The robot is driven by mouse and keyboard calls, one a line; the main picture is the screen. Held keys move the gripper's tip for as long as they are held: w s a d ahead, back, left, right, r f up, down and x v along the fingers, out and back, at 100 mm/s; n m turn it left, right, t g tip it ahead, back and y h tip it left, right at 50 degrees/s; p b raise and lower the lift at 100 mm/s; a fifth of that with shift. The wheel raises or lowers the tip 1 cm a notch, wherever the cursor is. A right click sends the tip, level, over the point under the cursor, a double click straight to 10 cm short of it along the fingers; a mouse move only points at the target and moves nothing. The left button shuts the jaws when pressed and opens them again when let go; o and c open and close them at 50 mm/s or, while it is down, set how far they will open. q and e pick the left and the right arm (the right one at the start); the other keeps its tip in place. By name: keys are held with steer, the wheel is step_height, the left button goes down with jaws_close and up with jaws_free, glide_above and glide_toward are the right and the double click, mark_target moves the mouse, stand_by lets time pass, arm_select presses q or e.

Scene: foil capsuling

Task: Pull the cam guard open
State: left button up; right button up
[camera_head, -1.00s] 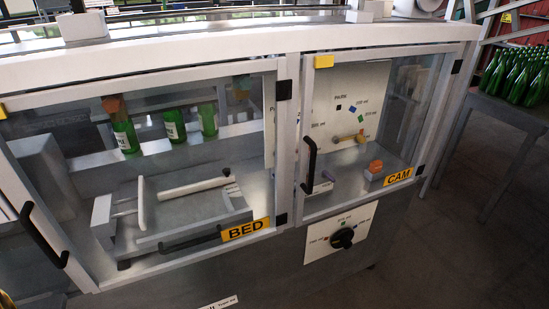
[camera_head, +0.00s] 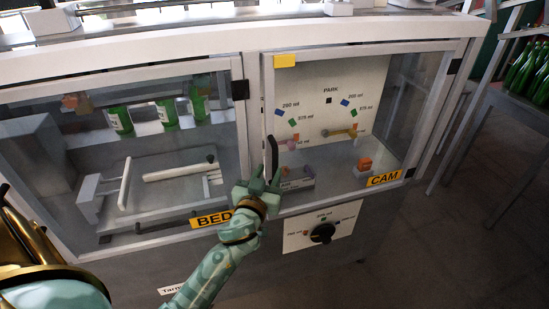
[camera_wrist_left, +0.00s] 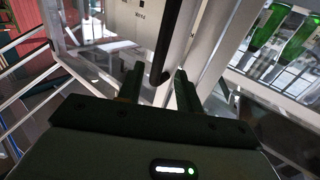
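The cam guard (camera_head: 384,75) is a clear framed door on the right, with a yellow CAM label (camera_head: 384,179) at its lower right. It looks shut. Its black upright handle (camera_head: 272,157) is on its left edge; it also shows in the left wrist view (camera_wrist_left: 170,45). My left gripper (camera_head: 263,178) is at the lower part of this handle. In the left wrist view my left gripper (camera_wrist_left: 158,86) is open, and the handle's lower end appears between the two fingers. I cannot tell whether they touch it. My right gripper is not in view.
The bed guard (camera_head: 120,82) with its BED label (camera_head: 212,219) is left of the cam guard, with green bottles (camera_head: 168,112) behind it. A black knob (camera_head: 322,233) is below the cam guard. A table with more green bottles (camera_head: 528,72) stands at the right.

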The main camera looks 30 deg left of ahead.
mark_target(275, 163)
arm_select(q)
steer(key=x, duration=0.6)
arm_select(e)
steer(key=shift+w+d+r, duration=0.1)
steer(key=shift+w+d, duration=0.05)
arm_select(q)
jaws_close()
steer(key=shift+f, duration=0.1)
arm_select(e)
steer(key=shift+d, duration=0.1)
arm_select(q)
steer(key=shift+d, duration=0.15)
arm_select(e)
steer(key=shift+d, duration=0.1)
